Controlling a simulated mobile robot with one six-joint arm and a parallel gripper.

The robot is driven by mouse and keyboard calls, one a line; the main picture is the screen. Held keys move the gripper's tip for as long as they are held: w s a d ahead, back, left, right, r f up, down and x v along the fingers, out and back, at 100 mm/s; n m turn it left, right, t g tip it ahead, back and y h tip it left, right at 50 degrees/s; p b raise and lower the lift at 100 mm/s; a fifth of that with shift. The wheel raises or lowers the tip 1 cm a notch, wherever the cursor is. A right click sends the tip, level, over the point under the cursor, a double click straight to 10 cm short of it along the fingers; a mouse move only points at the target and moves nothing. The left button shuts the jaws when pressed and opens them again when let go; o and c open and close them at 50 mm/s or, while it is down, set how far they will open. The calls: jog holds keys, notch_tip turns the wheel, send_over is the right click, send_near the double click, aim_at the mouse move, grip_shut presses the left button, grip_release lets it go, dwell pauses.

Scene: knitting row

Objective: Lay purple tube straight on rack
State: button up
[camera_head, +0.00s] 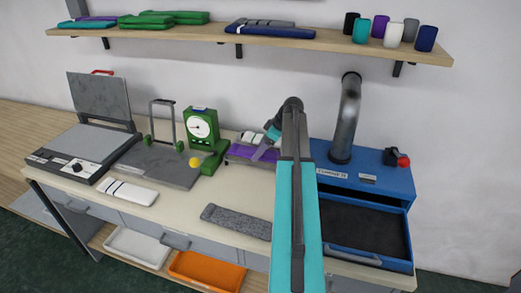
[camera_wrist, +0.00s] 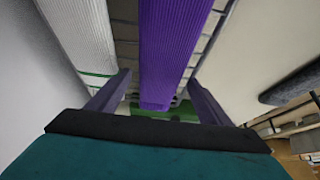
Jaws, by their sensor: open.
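The purple tube (camera_wrist: 172,45) lies on the wire rack (camera_wrist: 209,35) beside a white tube (camera_wrist: 82,35); in the wrist view it looks nearly lengthwise along the rack, slightly slanted. My gripper (camera_wrist: 157,98) is open, with one finger on each side of the purple tube's near end. I cannot tell whether the fingers touch it. In the head view the purple tube (camera_head: 240,152) shows to the left of my gripper (camera_head: 262,154); my arm and gripper hide part of it and of the rack.
A blue cabinet (camera_head: 365,184) with an open drawer (camera_head: 365,232) is at the right. A grey tube (camera_head: 237,221) and a white one (camera_head: 128,192) lie on the bench front.

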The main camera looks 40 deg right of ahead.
jog(key=b+v, duration=0.2)
jog(key=v, duration=0.9)
jog(key=shift+r, duration=0.3)
jog(key=shift+s, duration=0.15)
dwell(0.4)
